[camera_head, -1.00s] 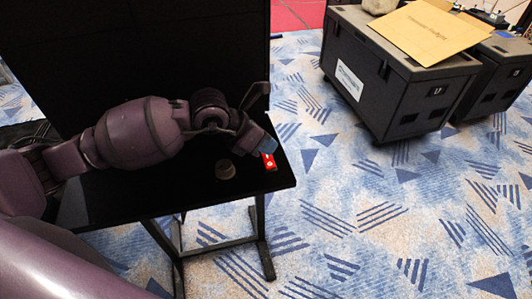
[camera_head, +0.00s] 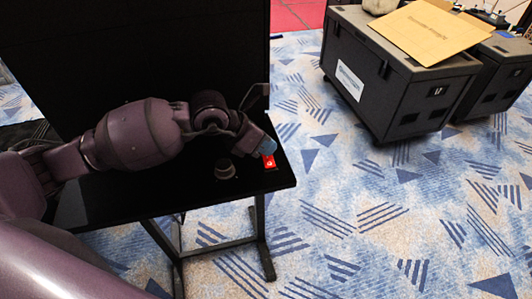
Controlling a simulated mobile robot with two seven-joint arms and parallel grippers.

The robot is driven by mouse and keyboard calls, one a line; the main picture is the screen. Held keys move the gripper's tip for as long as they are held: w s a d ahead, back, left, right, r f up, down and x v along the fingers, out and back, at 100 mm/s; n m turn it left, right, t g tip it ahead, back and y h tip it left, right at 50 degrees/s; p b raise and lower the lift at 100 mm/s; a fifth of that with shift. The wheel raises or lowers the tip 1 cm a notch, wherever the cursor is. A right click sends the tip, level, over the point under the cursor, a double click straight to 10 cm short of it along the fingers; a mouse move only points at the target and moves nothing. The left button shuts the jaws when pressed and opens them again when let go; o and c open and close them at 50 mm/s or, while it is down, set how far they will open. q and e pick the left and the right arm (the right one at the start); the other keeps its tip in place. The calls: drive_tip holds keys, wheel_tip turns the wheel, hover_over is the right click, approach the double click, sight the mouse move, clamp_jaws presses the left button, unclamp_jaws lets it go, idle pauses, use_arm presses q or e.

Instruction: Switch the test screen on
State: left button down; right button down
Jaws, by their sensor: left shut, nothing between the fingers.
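The test screen (camera_head: 150,50) is a large dark panel standing at the back of a black table (camera_head: 200,200); its face is dark. A small red switch (camera_head: 269,161) sits near the table's right edge, partly hidden by my gripper. My left gripper (camera_head: 267,147) is shut and empty, its bluish fingertips right at the red switch's far end; I cannot tell whether they touch it. A dark round knob (camera_head: 225,169) stands on the table just left of the switch. My right gripper is not in view.
Black wheeled cases (camera_head: 400,95) stand on the patterned blue carpet (camera_head: 380,220) at the back right, with a brown envelope (camera_head: 430,32) on top. The carpet right of the table is clear. My left arm covers much of the table's left part.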

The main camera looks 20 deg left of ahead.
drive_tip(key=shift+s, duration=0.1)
use_arm(q)
drive_tip(key=shift+f, duration=0.15)
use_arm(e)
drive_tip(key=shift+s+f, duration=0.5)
use_arm(q)
drive_tip(key=shift+w+f, duration=0.1)
drive_tip(key=shift+f, duration=0.05)
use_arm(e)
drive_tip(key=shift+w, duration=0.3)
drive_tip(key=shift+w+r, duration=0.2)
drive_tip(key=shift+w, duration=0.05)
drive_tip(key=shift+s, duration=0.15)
